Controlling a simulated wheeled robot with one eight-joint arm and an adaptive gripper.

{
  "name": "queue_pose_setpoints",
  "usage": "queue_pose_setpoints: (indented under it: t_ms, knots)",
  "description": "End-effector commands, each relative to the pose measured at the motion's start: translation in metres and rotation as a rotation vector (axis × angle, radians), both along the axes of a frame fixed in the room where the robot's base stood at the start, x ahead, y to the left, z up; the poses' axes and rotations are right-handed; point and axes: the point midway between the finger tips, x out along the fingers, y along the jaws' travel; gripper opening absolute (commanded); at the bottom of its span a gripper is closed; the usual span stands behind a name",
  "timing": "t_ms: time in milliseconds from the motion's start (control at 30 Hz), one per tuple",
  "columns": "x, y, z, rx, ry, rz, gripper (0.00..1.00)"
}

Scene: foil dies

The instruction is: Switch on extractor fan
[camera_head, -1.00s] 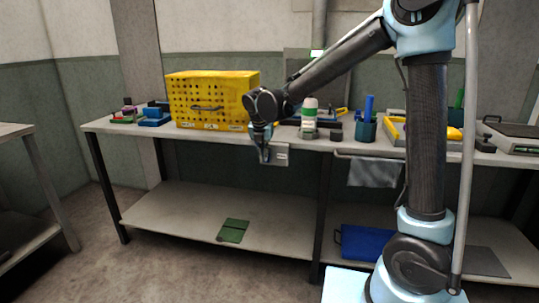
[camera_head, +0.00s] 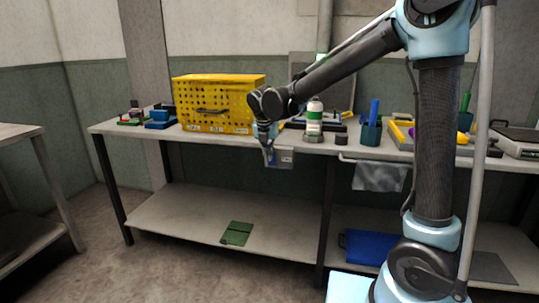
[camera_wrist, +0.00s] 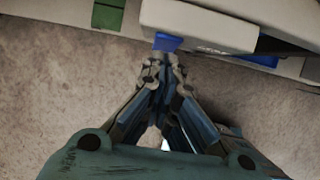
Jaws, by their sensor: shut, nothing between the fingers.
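A small grey switch box (camera_head: 284,158) hangs under the front edge of the workbench. In the wrist view, the pale box (camera_wrist: 200,22) shows at the top, with a blue rocker-like piece (camera_wrist: 167,42) on its near face and a small unreadable label to its right. My gripper (camera_head: 269,158) is at the left part of the box in the head view and hides some of it. In the wrist view, my gripper (camera_wrist: 161,72) is shut and empty, its fingertips just below the blue piece. I cannot tell whether they touch it. No extractor fan is clearly identifiable.
A grey cloth-like sheet (camera_head: 380,177) hangs right of the switch box. The lower shelf (camera_head: 200,215) holds a green flat item (camera_head: 237,233).

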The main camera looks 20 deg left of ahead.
Motion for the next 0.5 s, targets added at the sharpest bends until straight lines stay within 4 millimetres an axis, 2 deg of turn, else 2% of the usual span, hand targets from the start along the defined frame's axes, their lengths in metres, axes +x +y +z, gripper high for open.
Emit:
queue_pose_setpoints:
  t_ms: [200,500]
  knots:
    - [-0.021,-0.007,0.007,0.0,0.001,-0.006,0.0]
    - [-0.02,-0.007,0.065,0.0,0.001,-0.009,0.0]
